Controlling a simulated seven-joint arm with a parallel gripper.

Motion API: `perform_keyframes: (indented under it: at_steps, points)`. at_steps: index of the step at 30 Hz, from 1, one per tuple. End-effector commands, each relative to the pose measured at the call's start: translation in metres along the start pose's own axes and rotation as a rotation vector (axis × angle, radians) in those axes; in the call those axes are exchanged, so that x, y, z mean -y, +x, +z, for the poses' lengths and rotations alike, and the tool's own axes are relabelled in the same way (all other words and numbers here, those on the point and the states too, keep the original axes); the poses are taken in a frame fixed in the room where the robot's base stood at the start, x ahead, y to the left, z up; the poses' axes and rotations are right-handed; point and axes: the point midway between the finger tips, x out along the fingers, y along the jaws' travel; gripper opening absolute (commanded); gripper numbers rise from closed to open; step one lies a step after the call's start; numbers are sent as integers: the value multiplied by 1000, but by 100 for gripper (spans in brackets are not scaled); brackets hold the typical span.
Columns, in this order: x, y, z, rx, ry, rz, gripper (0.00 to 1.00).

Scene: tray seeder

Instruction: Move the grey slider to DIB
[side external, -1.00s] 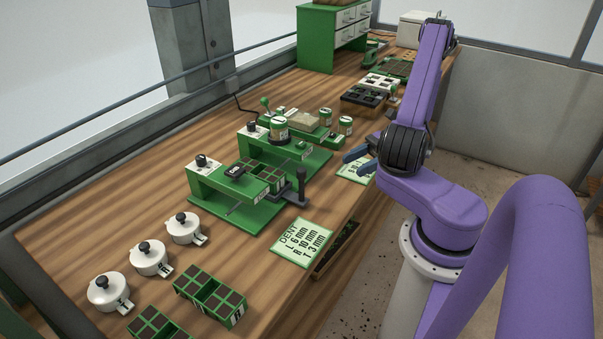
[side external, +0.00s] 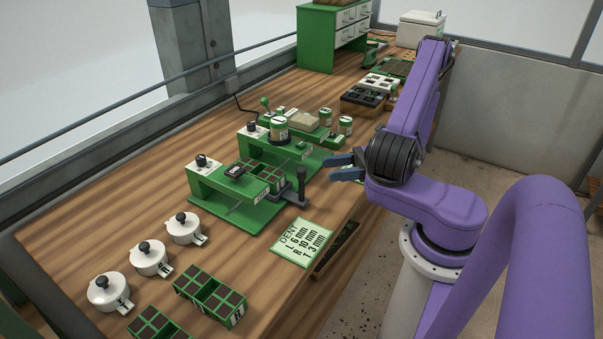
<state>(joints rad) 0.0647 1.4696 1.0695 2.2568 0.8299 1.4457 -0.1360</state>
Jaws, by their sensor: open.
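The grey slider (side external: 291,195) sits at the right side of the green tray seeder (side external: 211,184), with an upright dark handle (side external: 301,180). My gripper (side external: 337,167), with blue fingers, is open and empty. It is above and to the right of the handle, apart from it.
Three white lidded pots (side external: 148,260) and green cell trays (side external: 210,299) stand at the front left. A green DENT card (side external: 303,242) lies near the table edge. Cans (side external: 345,125), a green cabinet (side external: 333,45) and dark trays (side external: 363,96) are farther back.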

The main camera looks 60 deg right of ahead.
Motion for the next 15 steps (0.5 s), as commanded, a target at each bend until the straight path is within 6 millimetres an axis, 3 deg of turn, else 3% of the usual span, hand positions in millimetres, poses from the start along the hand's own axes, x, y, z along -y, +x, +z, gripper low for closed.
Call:
perform_keyframes:
  at_steps: [6, 15]
  points:
    - [-1, 42, 0, 0, 1, 7, 49]
    - [0, 81, 0, 0, 1, 3, 49]
